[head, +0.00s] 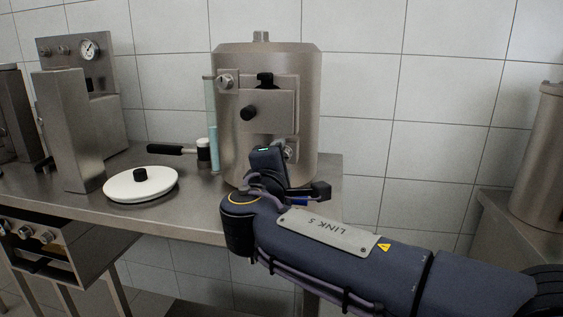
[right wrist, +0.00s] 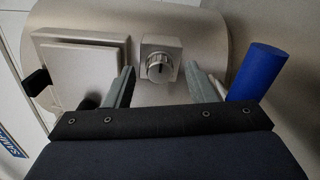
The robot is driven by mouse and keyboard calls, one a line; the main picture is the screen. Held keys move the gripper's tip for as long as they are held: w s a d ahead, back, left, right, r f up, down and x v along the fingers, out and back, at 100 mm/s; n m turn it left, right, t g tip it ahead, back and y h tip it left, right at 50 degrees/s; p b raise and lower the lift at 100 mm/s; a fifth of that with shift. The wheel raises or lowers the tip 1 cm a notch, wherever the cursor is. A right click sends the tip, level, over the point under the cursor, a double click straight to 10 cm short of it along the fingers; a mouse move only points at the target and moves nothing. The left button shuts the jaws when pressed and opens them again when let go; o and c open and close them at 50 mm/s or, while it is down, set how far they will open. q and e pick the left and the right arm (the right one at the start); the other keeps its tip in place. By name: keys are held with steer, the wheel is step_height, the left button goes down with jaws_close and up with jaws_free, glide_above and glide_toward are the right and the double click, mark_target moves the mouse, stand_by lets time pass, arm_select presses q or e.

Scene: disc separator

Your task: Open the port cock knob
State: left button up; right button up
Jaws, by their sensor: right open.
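The port cock knob (right wrist: 160,66) is a small round ribbed metal knob on a square metal block, in the upper middle of the right wrist view. My right gripper (right wrist: 161,78) is open, with one grey finger on each side of the knob and a visible gap to it on both sides. In the head view a small metal knob (head: 290,149) shows low on the front of the steel drum (head: 235,150), partly covered by my right wrist. The right fingers are mostly hidden there. My left gripper is not in view.
The drum has a raised panel (head: 283,112) with a black knob (head: 249,113). A blue cylinder (right wrist: 258,70) stands right of the fingers in the wrist view. A white lid (head: 150,187) and a black-handled tool (head: 170,149) lie on the steel table (head: 80,208).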

steer(key=s+a, duration=0.1)
steer(key=s, duration=0.6)
steer(key=shift+s+a, duration=0.3)
steer(key=shift+s, duration=0.05)
